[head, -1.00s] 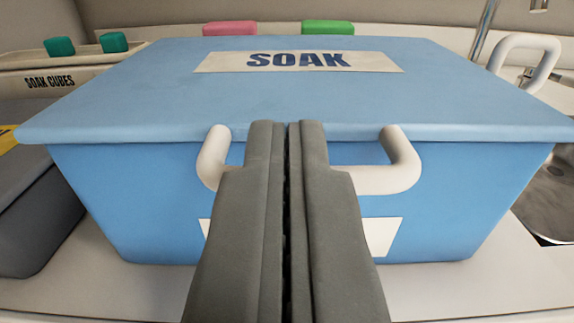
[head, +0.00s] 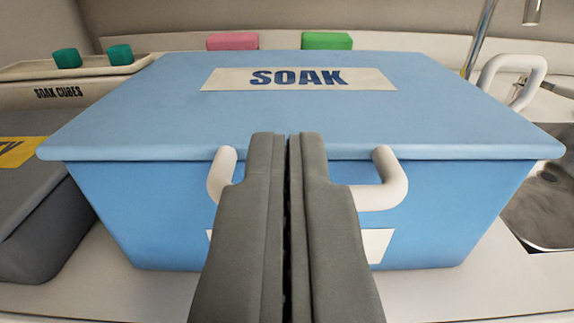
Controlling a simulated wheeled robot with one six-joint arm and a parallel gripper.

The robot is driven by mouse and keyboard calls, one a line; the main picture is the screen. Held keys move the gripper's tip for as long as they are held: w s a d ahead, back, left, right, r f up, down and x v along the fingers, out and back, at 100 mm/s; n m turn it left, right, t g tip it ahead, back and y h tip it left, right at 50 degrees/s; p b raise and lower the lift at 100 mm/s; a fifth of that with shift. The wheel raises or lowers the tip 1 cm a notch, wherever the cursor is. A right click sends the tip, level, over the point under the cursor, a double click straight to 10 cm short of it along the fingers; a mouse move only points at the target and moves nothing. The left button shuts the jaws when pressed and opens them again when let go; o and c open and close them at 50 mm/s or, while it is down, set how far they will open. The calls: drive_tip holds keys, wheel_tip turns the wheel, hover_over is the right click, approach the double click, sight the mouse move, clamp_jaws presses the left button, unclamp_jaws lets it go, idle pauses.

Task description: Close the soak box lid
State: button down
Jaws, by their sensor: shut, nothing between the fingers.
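The blue soak box (head: 130,215) stands on the counter in the middle of the view. Its lid (head: 300,120) lies flat across the top, down along the front rim, with a "SOAK" label (head: 298,79) on it. A white handle (head: 385,185) sticks out from the box front, its middle hidden behind my fingers. My gripper (head: 287,140) is shut and empty, pointing at the lid's front edge in front of the box. I cannot tell whether the fingertips touch the lid.
A "SOAK CUBES" tray (head: 55,82) with two green cubes stands at the back left. A dark grey box (head: 30,215) with a yellow label is at the left. Pink (head: 232,41) and green (head: 327,40) blocks lie behind. A metal sink (head: 548,205) and white handle (head: 518,75) are at the right.

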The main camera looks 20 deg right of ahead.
drive_tip(key=s+a+f, duration=0.3)
drive_tip(key=s, duration=0.6)
drive_tip(key=s+a+r+n+y, duration=0.3)
drive_tip(key=s+a+r+y, duration=0.2)
drive_tip(key=s+a+r, duration=0.6)
drive_tip(key=s+a, duration=0.1)
drive_tip(key=s, duration=0.2)
drive_tip(key=shift+s+r, duration=0.35)
drive_tip(key=shift+s, duration=0.05)
idle(0.4)
